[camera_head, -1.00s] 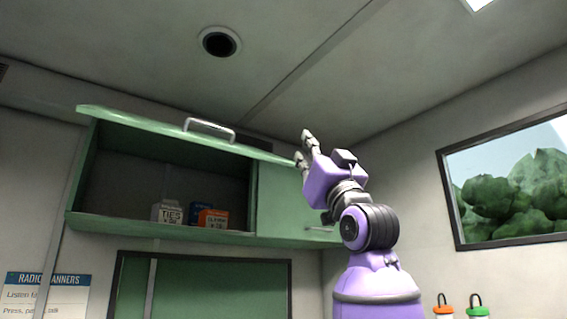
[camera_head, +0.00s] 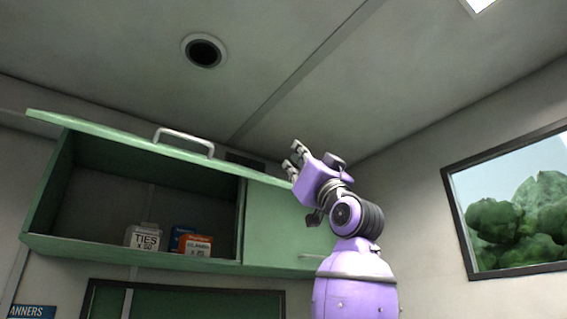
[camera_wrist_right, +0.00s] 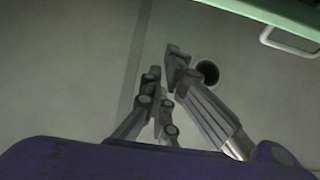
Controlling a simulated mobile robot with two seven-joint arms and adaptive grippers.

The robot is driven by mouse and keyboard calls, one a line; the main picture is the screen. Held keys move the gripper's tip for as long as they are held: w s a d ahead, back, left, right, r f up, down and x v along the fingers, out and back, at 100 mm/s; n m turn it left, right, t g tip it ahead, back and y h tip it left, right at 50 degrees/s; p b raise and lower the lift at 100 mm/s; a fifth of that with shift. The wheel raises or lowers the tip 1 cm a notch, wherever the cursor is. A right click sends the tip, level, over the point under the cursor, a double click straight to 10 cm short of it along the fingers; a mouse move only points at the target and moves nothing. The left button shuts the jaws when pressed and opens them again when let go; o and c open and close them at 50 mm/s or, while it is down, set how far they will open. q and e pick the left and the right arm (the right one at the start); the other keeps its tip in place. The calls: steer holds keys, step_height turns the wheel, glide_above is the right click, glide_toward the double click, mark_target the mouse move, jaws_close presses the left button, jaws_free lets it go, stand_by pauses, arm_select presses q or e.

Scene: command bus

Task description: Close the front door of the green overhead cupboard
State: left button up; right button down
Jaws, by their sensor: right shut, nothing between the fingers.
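The green overhead cupboard (camera_head: 130,256) hangs on the wall at left in the head view. Its front door (camera_head: 110,132) is swung up, roughly level, leaving the left compartment open. A pale bar handle (camera_head: 184,142) is on the door. The door's edge (camera_wrist_right: 272,12) and handle (camera_wrist_right: 290,42) also show at top right in the wrist view. My right gripper (camera_head: 296,158) is shut and empty, raised to the right of the open door and apart from its handle. It also shows in the wrist view (camera_wrist_right: 168,72). My left gripper is out of view.
A white box (camera_head: 145,238) and an orange box (camera_head: 196,245) stand inside the open compartment, with a blue one partly hidden. A closed green panel (camera_head: 270,222) is to its right. A window (camera_head: 520,205) is at far right. The ceiling has a round vent (camera_head: 204,51).

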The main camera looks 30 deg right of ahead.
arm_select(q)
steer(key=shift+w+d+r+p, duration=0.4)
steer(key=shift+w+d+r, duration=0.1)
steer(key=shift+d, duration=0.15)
arm_select(e)
steer(key=w, duration=0.6)
steer(key=shift+r, duration=0.35)
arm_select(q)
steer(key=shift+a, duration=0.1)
